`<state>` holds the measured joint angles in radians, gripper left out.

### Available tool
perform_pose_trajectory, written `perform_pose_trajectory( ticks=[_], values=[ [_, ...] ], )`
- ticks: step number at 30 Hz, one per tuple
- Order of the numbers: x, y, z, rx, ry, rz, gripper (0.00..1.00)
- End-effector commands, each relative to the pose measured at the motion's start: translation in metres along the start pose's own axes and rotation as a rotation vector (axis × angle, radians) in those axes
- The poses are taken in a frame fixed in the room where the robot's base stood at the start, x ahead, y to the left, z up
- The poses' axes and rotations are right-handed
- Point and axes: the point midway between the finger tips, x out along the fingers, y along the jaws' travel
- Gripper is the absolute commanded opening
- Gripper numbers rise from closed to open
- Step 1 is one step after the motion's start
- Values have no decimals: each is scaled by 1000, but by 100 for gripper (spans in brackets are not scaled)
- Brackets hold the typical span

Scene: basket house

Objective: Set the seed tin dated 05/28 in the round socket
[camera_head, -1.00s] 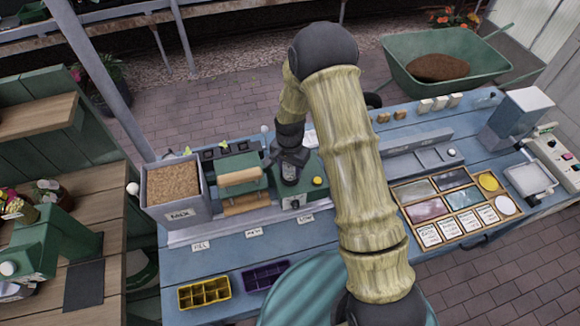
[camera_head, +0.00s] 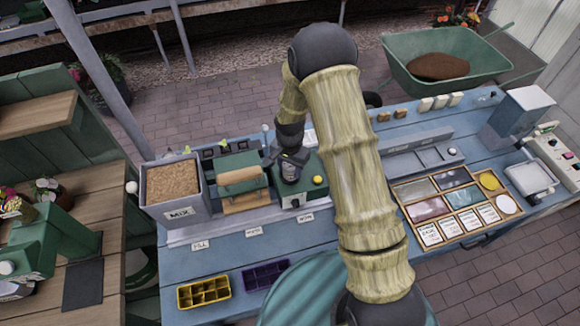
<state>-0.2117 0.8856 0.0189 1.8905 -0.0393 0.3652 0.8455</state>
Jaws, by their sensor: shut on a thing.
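My gripper (camera_head: 289,157) is at the green machine (camera_head: 313,188) in the middle of the blue bench, pointing down. It is shut on a small, dark, round tin (camera_head: 290,172), which looks upright over the machine's top. The tin's date is too small to read. I cannot tell whether the tin touches the machine or hangs just above it. No round socket is clearly visible; the tin and gripper cover that part of the machine's top.
A grey mix bin (camera_head: 175,210) and a green press with a wooden handle (camera_head: 240,180) stand left of my gripper. A yellow seed tray (camera_head: 204,292) and a purple one (camera_head: 266,276) lie in front. A wooden sorting tray (camera_head: 458,237) lies right of my arm.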

Motion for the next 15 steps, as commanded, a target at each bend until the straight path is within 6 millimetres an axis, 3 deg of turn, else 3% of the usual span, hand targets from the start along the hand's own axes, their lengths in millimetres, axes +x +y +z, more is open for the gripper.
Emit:
perform_pose_trajectory(
  ticks=[15],
  values=[
    [7,0,0,0,0,0,21]
  ],
)
